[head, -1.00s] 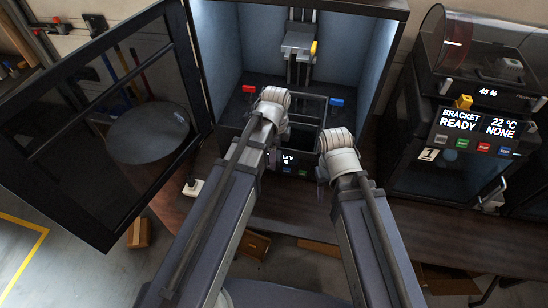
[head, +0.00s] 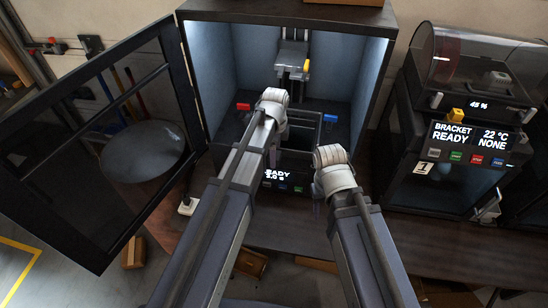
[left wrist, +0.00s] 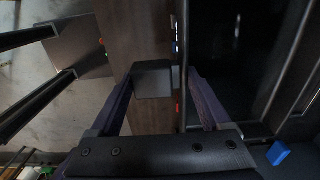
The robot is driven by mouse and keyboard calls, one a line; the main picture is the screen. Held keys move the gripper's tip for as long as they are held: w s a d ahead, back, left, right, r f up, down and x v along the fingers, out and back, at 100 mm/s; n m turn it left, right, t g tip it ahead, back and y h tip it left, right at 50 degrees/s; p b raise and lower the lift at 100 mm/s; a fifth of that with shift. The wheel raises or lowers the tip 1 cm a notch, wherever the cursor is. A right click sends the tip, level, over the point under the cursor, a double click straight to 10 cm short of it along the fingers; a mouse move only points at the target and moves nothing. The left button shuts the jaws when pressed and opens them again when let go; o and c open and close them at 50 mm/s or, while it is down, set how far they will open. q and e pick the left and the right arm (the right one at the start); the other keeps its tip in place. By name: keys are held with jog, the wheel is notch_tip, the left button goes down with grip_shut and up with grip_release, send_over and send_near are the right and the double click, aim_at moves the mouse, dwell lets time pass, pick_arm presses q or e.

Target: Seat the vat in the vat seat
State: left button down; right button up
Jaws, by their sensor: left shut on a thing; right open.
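The open-fronted printer (head: 365,60) holds a dark, square-rimmed tray that I take for the vat (head: 319,135), low between a red and a blue clamp. My left gripper (head: 272,125) is in front of it, its fingertips hidden behind my wrist in the head view. In the left wrist view its fingers (left wrist: 158,95) are shut on the dark block-like handle of the vat (left wrist: 153,80). The vat seat is hidden under the tray; I cannot tell whether the vat rests in it. My right gripper (head: 322,184) is open, empty, outside the printer's front.
The red clamp (head: 243,107) and blue clamp (head: 330,118) flank the tray. A build head (head: 292,62) hangs above. The printer's glass door (head: 110,110) stands open at left. A second printer (head: 440,170) stands at right. The bench front (head: 410,235) is mostly clear.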

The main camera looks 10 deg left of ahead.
pick_arm(q)
jog(key=shift+w, duration=4.55)
jog(key=shift+w+f, duration=0.25)
jog(key=shift+w+f+b, duration=0.15)
jog(key=shift+w+b, duration=0.1)
jog(key=shift+b, duration=0.15)
jog(key=shift+f+b, duration=0.55)
grip_release()
jog(key=shift+d, duration=0.1)
